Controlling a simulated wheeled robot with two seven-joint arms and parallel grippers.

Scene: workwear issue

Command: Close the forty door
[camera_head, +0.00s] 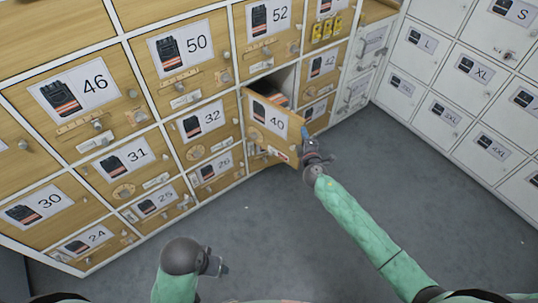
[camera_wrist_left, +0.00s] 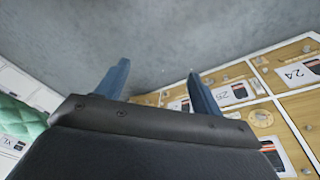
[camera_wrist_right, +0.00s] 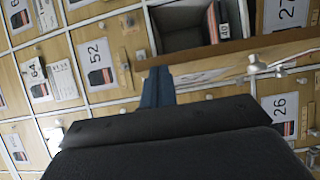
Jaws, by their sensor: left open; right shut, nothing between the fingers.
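The forty door (camera_head: 270,122) is a wooden locker door with a "40" label, standing ajar in the head view. Its compartment (camera_head: 284,82) shows dark above it. In the right wrist view the door (camera_wrist_right: 240,50) is seen nearly edge-on, beside the open compartment (camera_wrist_right: 172,38) holding an item marked 40 (camera_wrist_right: 222,28). My right gripper (camera_head: 306,133) is shut and empty, at the door's right edge; I cannot tell whether it touches. Its closed fingers also show in the right wrist view (camera_wrist_right: 157,88). My left gripper (camera_head: 218,266) is open and empty, low over the floor.
Wooden numbered lockers surround the door, including 32 (camera_head: 208,121), 42 (camera_head: 322,66) and 52 (camera_head: 268,18), with protruding knobs. White lockers (camera_head: 480,75) stand to the right. The grey floor (camera_head: 270,220) is clear in front.

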